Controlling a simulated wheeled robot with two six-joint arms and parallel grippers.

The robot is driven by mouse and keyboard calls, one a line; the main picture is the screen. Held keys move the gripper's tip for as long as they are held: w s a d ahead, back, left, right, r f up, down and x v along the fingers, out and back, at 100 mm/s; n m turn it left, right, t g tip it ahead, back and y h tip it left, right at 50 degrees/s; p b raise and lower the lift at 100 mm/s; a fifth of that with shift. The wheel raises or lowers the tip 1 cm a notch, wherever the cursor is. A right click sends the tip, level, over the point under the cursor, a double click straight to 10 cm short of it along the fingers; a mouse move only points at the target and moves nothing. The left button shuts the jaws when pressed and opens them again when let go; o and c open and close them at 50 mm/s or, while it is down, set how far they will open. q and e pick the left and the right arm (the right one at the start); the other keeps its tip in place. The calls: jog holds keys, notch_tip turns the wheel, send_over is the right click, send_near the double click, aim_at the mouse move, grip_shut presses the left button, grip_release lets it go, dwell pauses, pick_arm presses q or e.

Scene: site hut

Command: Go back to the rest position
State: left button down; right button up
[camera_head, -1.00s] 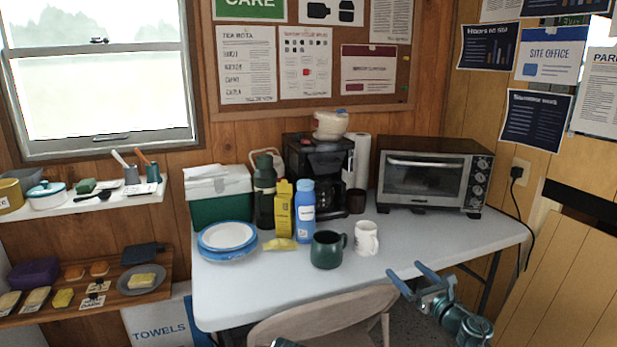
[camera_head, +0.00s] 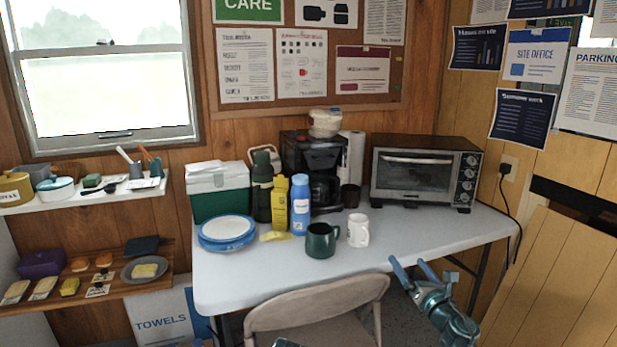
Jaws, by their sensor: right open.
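My right gripper (camera_head: 411,266) is in front of the table's front edge, to the right of the chair. Its two blue fingers are spread, with nothing between them. It is apart from the mugs on the table. My left gripper is not clearly in view; only a small teal part, perhaps of my own arm, shows at the bottom edge.
The white table (camera_head: 260,280) holds a dark green mug (camera_head: 320,241), a white mug (camera_head: 358,230), plates (camera_head: 227,229), bottles, a coffee maker and a toaster oven (camera_head: 420,172). A chair (camera_head: 315,312) stands close to the table's front. Loaded shelves are at left.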

jog(key=s+a+f+m+g+h, duration=0.4)
jog(key=f+m, duration=0.4)
jog(key=m, duration=0.5)
jog(key=s+a+f+m+g+h, duration=0.25)
jog(key=f+m+g+h, duration=0.35)
jog(key=m, duration=0.6)
jog(key=s+a+f+m+g+y, duration=0.3)
jog(key=s+a+f+g, duration=0.15)
jog(key=s+a, duration=0.4)
jog(key=s+a+f+m+g+y, duration=0.25)
jog(key=s+a+f+g, duration=0.2)
jog(key=s, duration=0.65)
notch_tip(320, 180, up, 28)
jog(key=p, duration=2.8)
jog(key=shift+s+a+m+p, duration=0.25)
jog(key=shift+a+m+p, duration=0.05)
jog(key=shift+a+m, duration=0.1)
jog(key=shift+r, duration=0.1)
